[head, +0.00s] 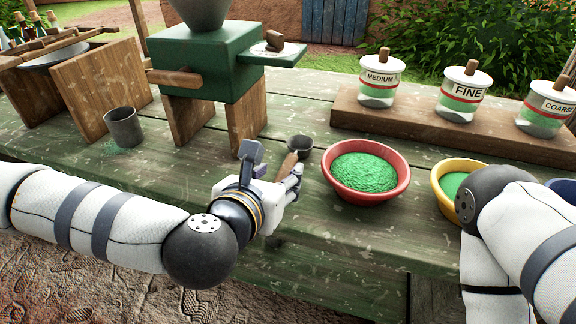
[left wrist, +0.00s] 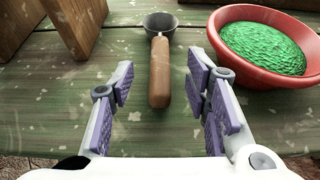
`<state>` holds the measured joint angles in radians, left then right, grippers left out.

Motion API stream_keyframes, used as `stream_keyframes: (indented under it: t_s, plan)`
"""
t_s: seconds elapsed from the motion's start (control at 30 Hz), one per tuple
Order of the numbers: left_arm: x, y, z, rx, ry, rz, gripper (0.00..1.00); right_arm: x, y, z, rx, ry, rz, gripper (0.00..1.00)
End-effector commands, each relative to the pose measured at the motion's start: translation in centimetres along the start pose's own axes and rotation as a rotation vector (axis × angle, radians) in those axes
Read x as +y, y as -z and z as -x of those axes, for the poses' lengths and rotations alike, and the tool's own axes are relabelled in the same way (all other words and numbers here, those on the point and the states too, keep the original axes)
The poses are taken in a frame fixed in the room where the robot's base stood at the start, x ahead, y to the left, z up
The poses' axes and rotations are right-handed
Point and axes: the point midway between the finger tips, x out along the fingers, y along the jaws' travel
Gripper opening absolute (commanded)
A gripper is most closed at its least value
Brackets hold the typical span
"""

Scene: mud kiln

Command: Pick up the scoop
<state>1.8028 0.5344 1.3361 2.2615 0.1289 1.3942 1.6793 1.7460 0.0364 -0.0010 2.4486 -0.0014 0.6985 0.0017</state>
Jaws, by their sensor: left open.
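The scoop has a dark metal bowl (head: 299,148) and a brown wooden handle (head: 287,166). It lies on the green table, left of the red bowl. In the left wrist view the scoop's handle (left wrist: 159,75) points toward me, between the open fingers, with its cup (left wrist: 160,22) farther away. My left gripper (head: 295,178) is open and empty at the near end of the handle. In the left wrist view the gripper (left wrist: 162,90) has its two fingers apart on either side of the handle. My right arm (head: 510,220) reaches in at the right; its gripper is not visible.
A red bowl (head: 399,191) of green grains stands close to the right of the scoop. A yellow bowl (head: 438,184) is partly behind my right arm. A green grinder (head: 205,68) on wooden legs and a metal cup (head: 124,128) stand at left. Labelled jars (head: 462,95) stand on a wooden plank behind.

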Motion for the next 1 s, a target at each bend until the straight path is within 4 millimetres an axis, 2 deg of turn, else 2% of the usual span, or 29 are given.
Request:
stream_keyframes:
  t_s: [0.4,0.63,0.67,0.83,0.87,1.0]
  plan:
    - [0.0,-0.2,-6.6,0.001,0.003,-0.003,0.43,0.0,-0.3,-0.8,-0.018,-0.001,0.000,0.40]
    - [0.0,-0.4,-7.0,-0.001,0.004,-0.004,0.43,0.0,-0.2,-0.8,-0.017,-0.001,0.000,0.40]
    - [0.0,-0.4,-7.0,-0.001,0.004,-0.005,0.41,0.0,-0.2,-0.8,-0.017,-0.001,0.000,0.40]
    - [0.0,-0.4,-7.0,-0.001,0.003,-0.005,0.03,0.0,-0.2,-0.8,-0.017,-0.001,0.000,0.40]
    - [0.0,-0.4,-7.0,-0.001,0.003,-0.005,0.00,0.0,-0.2,-0.8,-0.017,-0.001,0.000,0.40]
    - [0.0,-0.4,-7.0,-0.001,0.003,-0.005,0.00,0.0,-0.2,-0.8,-0.017,-0.001,0.000,0.40]
